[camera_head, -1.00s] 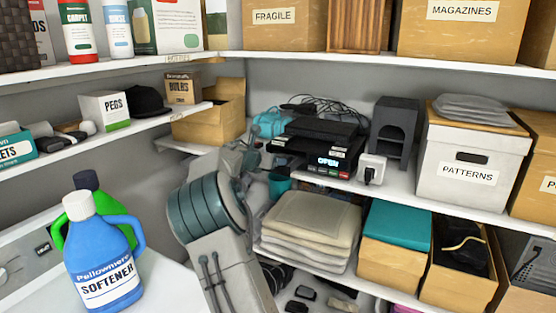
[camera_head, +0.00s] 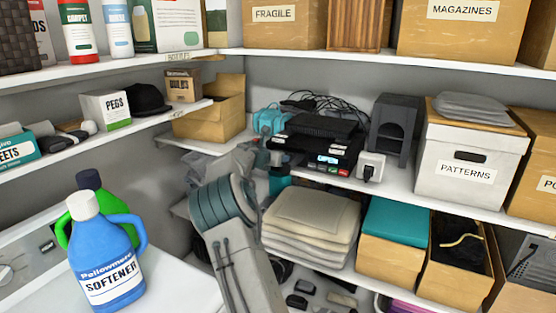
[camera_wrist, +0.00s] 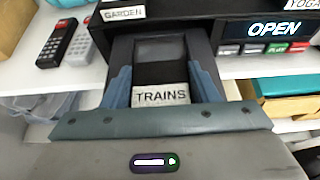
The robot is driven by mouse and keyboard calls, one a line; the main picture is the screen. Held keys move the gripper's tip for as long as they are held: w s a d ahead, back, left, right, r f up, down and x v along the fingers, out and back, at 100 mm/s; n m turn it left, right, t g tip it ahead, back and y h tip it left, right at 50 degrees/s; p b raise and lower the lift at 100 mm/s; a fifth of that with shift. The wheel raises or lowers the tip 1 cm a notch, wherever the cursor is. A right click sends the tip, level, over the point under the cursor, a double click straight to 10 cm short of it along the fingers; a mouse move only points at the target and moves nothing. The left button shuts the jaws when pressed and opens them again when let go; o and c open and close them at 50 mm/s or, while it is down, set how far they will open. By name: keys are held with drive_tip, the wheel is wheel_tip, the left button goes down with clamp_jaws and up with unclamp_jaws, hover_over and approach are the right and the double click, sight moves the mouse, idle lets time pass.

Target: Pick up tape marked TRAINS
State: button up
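The tape marked TRAINS (camera_wrist: 161,96) is black with a white label and a grey window, in the middle of the wrist view. My gripper (camera_wrist: 160,62) has one finger on each side of it, with the tape between them. No clear gap shows between the tape and the fingers, but whether they press on it cannot be told. The black player (camera_wrist: 265,48) with the lit OPEN display is just behind and to the right. In the head view the player (camera_head: 325,160) stands on the middle shelf and my wrist reaches its left end; the TRAINS label cannot be made out there.
Tapes labelled GARDEN (camera_wrist: 123,13) and YOGA (camera_wrist: 303,4) lie nearby. Two remotes (camera_wrist: 62,42) lie on the shelf to the left. A white plug adapter (camera_head: 371,167) and a PATTERNS box (camera_head: 468,165) stand right of the player. Folded cushions (camera_head: 310,225) lie below.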

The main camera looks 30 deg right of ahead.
drive_tip(key=shift+c, duration=1.3)
